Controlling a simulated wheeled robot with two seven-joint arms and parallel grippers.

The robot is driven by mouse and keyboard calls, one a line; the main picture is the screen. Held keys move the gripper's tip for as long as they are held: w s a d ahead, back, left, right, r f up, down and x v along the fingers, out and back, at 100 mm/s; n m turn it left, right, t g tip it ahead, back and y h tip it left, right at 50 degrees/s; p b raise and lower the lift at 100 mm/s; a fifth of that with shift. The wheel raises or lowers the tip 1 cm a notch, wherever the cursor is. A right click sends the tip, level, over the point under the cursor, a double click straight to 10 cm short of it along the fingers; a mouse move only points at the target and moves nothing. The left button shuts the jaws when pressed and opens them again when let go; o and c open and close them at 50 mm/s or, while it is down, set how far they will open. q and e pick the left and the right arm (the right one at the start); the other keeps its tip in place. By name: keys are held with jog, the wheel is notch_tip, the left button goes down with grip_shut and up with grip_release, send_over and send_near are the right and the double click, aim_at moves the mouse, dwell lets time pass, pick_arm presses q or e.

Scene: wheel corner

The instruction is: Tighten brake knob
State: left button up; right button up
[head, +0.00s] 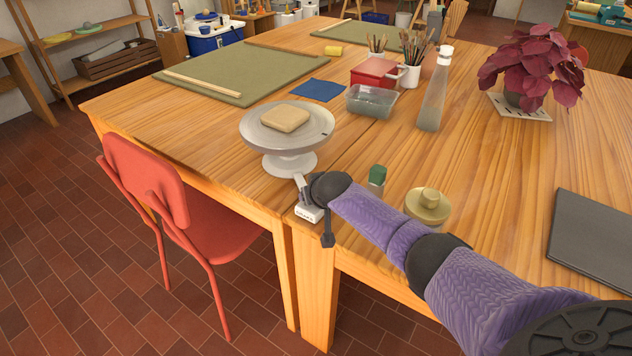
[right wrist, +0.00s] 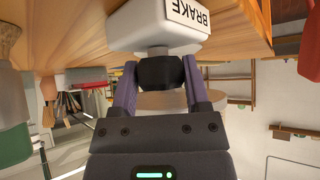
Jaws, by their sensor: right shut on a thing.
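The white brake block (head: 308,213) sits at the near table edge, below the pedestal wheel (head: 310,140). The block also shows large at the top of the right wrist view (right wrist: 150,22), with a label reading BRAKE. A dark brake knob (right wrist: 160,75) adjoins the block. My right gripper (right wrist: 160,70) is shut on the knob, one finger on each side. In the head view my right arm reaches in from the lower right to the block; its wrist hides the knob and most of the fingers. My left gripper is not in view.
A clay slab (head: 285,117) lies on the wheel. A green-topped bottle (head: 377,176) and a brass-coloured lidded pot (head: 428,205) stand close beside my arm. A red chair (head: 165,190) stands left of the table edge. A dark board (head: 595,240) lies at the right.

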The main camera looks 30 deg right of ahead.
jog(key=shift+a+m+h+p, duration=0.15)
jog(key=shift+m+h+p, duration=0.15)
jog(key=shift+m+h, duration=0.5)
jog(key=shift+m+g, duration=0.4)
jog(key=shift+m, duration=0.2)
jog(key=m+h+b, duration=0.1)
jog(key=m+g+h, duration=0.1)
jog(key=shift+w+f+m+b, duration=0.1)
jog(key=shift+f+m+b, duration=0.15)
jog(key=shift+m+b, duration=0.15)
jog(key=m+g+h+b, duration=0.1)
jog(key=m+g+b, duration=0.1)
jog(key=b, duration=0.3)
jog(key=m+g+h+b, duration=0.1)
jog(key=m+g+b, duration=0.2)
jog(key=m+b, duration=0.2)
jog(key=shift+w+f+h, duration=0.1)
jog(key=shift+w+h, duration=0.05)
jog(key=shift+h, duration=0.25)
jog(key=shift+m+g+b, duration=0.4)
jog(key=shift+b, duration=0.55)
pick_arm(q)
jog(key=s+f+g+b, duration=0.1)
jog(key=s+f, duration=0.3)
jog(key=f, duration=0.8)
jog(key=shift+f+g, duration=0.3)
pick_arm(e)
jog(key=shift+r+m, duration=0.4)
